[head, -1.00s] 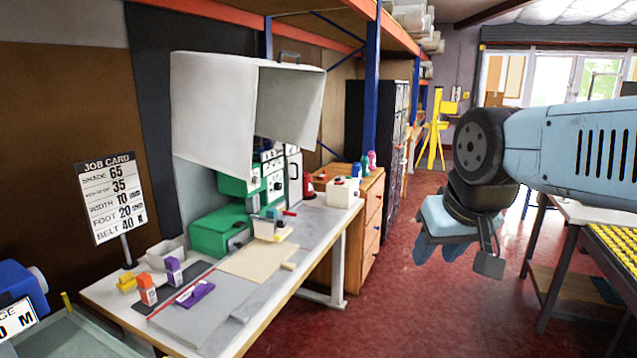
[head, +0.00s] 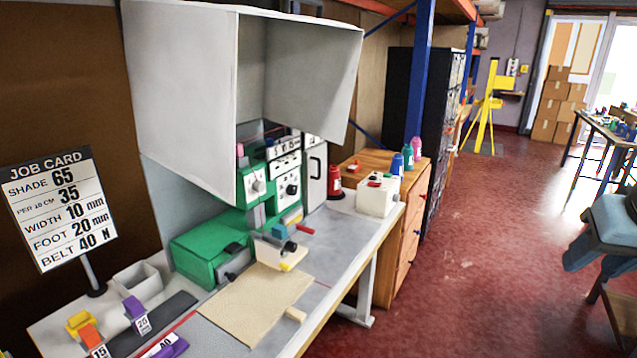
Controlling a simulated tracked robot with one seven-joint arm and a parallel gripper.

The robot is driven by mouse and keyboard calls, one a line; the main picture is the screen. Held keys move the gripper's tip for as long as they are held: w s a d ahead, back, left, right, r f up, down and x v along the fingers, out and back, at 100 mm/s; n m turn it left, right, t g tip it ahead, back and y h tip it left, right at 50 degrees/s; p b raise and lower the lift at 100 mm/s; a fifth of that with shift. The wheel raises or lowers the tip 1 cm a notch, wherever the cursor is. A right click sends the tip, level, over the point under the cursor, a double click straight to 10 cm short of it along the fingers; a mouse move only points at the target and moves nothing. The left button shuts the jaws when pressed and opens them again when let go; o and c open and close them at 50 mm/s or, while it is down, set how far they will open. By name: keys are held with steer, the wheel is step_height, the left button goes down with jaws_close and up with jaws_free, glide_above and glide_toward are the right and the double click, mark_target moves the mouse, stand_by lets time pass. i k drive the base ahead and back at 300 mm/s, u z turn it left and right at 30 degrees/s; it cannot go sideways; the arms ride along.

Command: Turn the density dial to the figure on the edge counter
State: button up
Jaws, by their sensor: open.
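The green machine (head: 210,246) stands on the workbench, partly under a large pale hood. I cannot make out an edge counter in this view. The job card (head: 58,205) shows 35 on its "per 10 cm" line.
The pale hood (head: 190,90) overhangs the machine. A tan board (head: 255,303) lies on the grey bench, with orange and purple blocks at the near left. A white box (head: 377,197) stands right of the machine. Red floor (head: 470,270) is clear right of the wooden drawers (head: 405,235).

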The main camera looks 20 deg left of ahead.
mark_target(292, 190)
steer(key=u, duration=0.2)
steer(key=i, duration=0.7)
steer(key=u, duration=0.5)
steer(key=k, duration=0.85)
steer(key=u, duration=0.2)
steer(key=i, duration=0.85)
steer(key=z, duration=0.1)
